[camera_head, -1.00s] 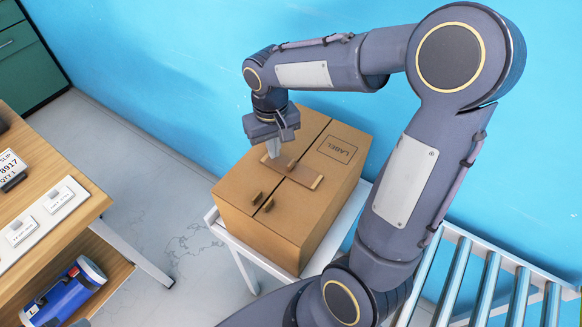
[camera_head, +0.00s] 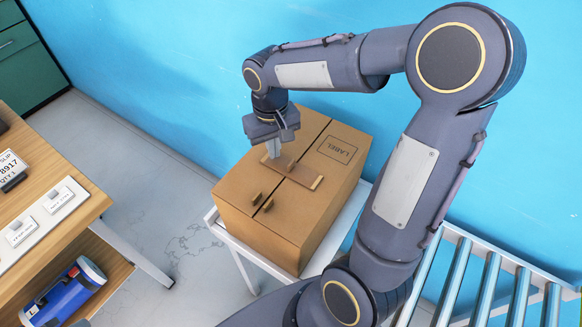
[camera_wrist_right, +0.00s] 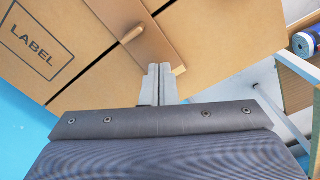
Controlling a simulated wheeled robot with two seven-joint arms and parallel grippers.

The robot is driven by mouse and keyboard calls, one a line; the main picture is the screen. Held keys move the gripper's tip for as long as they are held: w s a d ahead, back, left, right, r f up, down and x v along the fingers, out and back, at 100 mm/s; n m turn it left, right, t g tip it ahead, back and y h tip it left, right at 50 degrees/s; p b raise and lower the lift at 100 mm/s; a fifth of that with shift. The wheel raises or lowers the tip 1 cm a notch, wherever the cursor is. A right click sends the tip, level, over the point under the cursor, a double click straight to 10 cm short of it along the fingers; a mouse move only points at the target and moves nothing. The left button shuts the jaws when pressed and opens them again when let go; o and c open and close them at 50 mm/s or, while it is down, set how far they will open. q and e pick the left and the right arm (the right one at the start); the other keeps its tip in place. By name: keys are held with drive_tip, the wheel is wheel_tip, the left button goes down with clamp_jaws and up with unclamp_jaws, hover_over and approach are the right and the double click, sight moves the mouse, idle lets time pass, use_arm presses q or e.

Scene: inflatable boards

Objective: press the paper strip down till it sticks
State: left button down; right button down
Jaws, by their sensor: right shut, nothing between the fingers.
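The brown paper strip (camera_head: 303,178) lies across the centre seam on top of the cardboard box (camera_head: 245,205). A small raised tab (camera_head: 291,166) stands near its middle. My right gripper (camera_head: 273,155) is shut and empty, pointing down at the strip's left end. I cannot tell for certain whether the tips touch the strip. My left gripper is not in view.
The box stands on a white stand (camera_head: 232,240) against the blue wall. A printed LABEL outline (camera_head: 337,149) is on its right flap. A roller conveyor (camera_head: 490,285) is at right, a wooden table (camera_head: 60,225) at left.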

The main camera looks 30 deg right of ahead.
drive_tip(key=shift+f+b, duration=0.65)
drive_tip(key=shift+f, duration=0.25)
idle(0.5)
drive_tip(key=shift+r, duration=0.2)
idle(0.3)
wheel_tip(320, 180, up, 6)
drive_tip(key=p, duration=0.5)
drive_tip(key=shift+f, duration=0.1)
drive_tip(key=shift+s, duration=0.1)
idle(0.4)
drive_tip(key=shift+s+r, duration=0.25)
drive_tip(key=s+a+r+t+y, duration=0.1)
drive_tip(key=s+a+t+y, duration=0.1)
drive_tip(key=s, duration=0.6)
drive_tip(key=s+a+r+t+y, duration=0.1)
drive_tip(key=s+a+r+t, duration=0.1)
drive_tip(key=s, duration=0.6)
drive_tip(key=shift+s+r+t+y, duration=0.15)
drive_tip(key=shift+r+t+y, duration=0.2)
drive_tip(key=shift+t, duration=0.45)
